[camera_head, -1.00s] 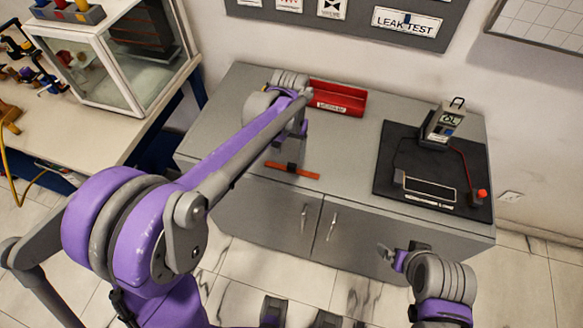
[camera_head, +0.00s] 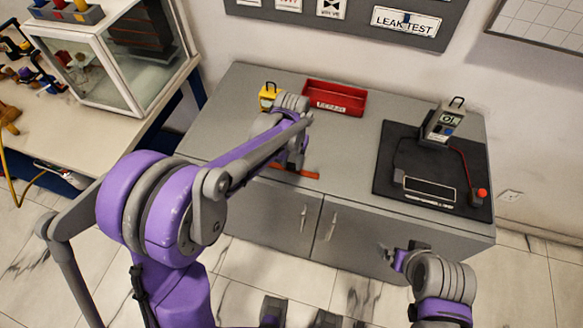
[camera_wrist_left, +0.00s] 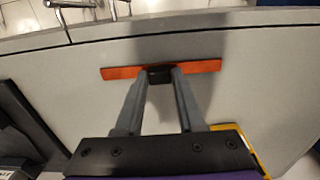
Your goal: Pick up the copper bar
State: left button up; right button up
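The copper bar (camera_head: 308,175) is a thin orange strip lying on the grey cabinet top near its front edge. In the left wrist view the bar (camera_wrist_left: 203,67) runs crosswise, with a black block (camera_wrist_left: 159,73) at its middle. My left gripper (camera_wrist_left: 160,80) points down at this block, its two fingers apart, one towards each side of it. I cannot tell whether they touch it. In the head view my left gripper (camera_head: 291,166) covers the bar's middle. My right gripper (camera_head: 403,252) is in front of the cabinet, away from the bar; its opening is unclear.
A red tray (camera_head: 335,98) and a yellow object (camera_head: 268,95) stand at the back of the cabinet top (camera_head: 350,150). A black mat (camera_head: 385,175) with a gauge device (camera_head: 443,122) lies on the right. A glass-sided case (camera_head: 125,60) stands on the left bench.

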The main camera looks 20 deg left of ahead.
aim_at(292, 165)
pick_arm(q)
grip_shut()
jog(key=shift+r, duration=0.1)
notch_tip(292, 165, up, 10)
dwell(0.5)
